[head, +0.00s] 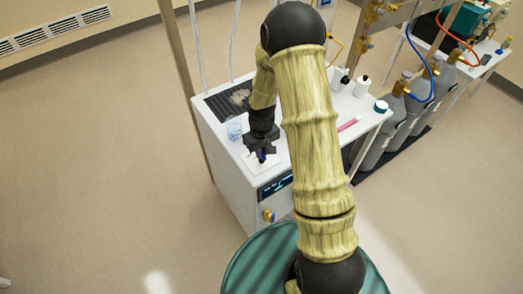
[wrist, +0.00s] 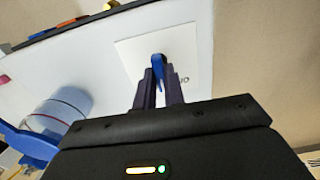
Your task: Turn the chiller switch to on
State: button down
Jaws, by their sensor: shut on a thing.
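The chiller is a white cabinet (head: 240,195) with a dark grille on top and a lit display on its front. A white square plate (wrist: 187,46) on its top carries a blue switch knob (wrist: 158,66). A small printed mark shows on the plate beside the knob, only partly readable. My gripper (wrist: 160,85) has its two dark fingers closed on the blue knob from either side. In the head view my gripper (head: 262,152) comes down over the plate, and the knob is mostly hidden under it. I cannot tell the switch's position.
A clear beaker with a blue rim (head: 235,130) stands close left of my gripper. Grey gas cylinders (head: 410,110) stand beyond. The floor at left is clear.

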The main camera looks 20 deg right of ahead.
jog(key=shift+m+b, duration=0.5)
jog(key=shift+m, duration=2.4)
jog(key=shift+w+r, duration=0.1)
jog(key=c, duration=1.5)
grip_release()
notch_tip(320, 180, up, 17)
jog(key=shift+r+b, duration=0.15)
jog(key=shift+b, duration=0.7)
